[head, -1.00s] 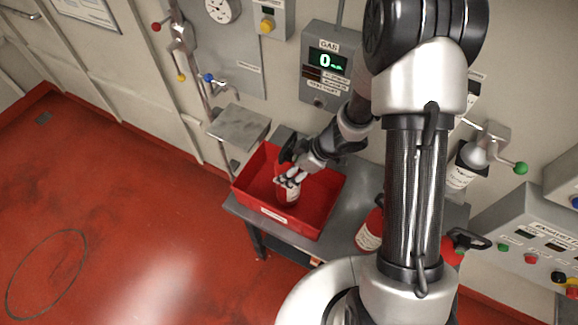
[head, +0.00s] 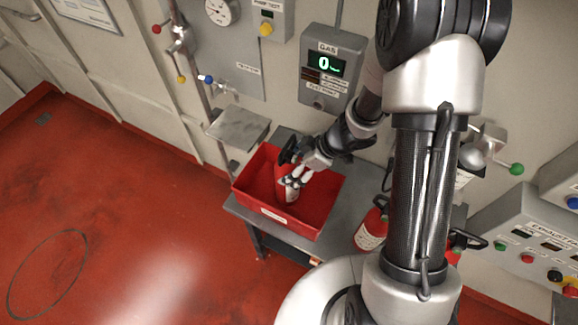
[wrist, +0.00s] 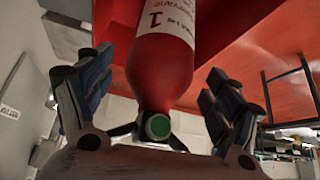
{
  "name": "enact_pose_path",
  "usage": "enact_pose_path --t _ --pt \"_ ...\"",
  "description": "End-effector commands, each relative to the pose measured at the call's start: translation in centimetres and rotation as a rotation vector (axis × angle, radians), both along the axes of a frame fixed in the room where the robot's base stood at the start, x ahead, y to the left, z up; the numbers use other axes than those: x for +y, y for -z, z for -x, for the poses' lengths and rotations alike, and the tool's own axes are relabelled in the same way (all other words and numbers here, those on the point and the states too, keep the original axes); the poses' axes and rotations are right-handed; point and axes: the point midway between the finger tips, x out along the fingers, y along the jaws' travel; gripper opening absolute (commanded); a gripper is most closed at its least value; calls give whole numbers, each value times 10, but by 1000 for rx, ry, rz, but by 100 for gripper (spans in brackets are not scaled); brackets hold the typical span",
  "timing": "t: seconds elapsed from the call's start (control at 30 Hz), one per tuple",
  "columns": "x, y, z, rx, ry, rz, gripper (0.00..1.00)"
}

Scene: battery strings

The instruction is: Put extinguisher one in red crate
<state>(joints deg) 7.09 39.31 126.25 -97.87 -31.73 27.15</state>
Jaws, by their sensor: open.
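Extinguisher one (wrist: 160,70) is a red cylinder with a white label marked 1 and a green disc near its valve end. In the wrist view it lies between my gripper's (wrist: 155,100) two spread fingers, with gaps on both sides. In the head view the extinguisher (head: 291,192) is inside the red crate (head: 275,218), partly covered by my gripper (head: 294,181). The red crate sits on the grey bench. My gripper is open over the crate. Whether the extinguisher rests on the crate floor is hard to tell.
Another red extinguisher (head: 371,230) stands on the bench (head: 335,240) right of the crate, partly behind my arm. A gas meter (head: 330,68) and a small grey shelf (head: 239,129) are on the wall behind. A control panel (head: 530,235) is at right. The red floor at left is clear.

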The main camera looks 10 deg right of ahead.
Motion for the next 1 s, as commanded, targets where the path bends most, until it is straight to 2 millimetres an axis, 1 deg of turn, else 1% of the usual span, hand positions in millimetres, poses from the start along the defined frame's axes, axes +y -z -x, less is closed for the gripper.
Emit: enact_pose_path --t 0.03,0.1,0.3,0.43,0.6,0.67,0.73,0.77,0.8,0.87,0.9,0.93,0.97,1.0 --pt "-7 -15 1 -3 4 0 83" --pt "-15 -29 5 -2 4 0 83" --pt "-34 -61 13 -2 2 0 83" --pt "-41 -72 17 -1 1 -1 83" --pt "-45 -77 19 0 1 0 83" --pt "-47 -80 15 -13 11 9 83" --pt "-53 -91 3 -55 49 39 83" --pt "-57 -99 -5 -84 76 61 83" --pt "-65 -113 -17 -130 124 96 83" --pt "-81 -141 -35 -209 221 160 83" --pt "-94 -164 -45 -262 299 206 83" --pt "-105 -183 -50 -297 362 240 83" --pt "-115 -201 -52 -328 428 272 83" --pt "-128 -224 -51 -360 515 308 83"
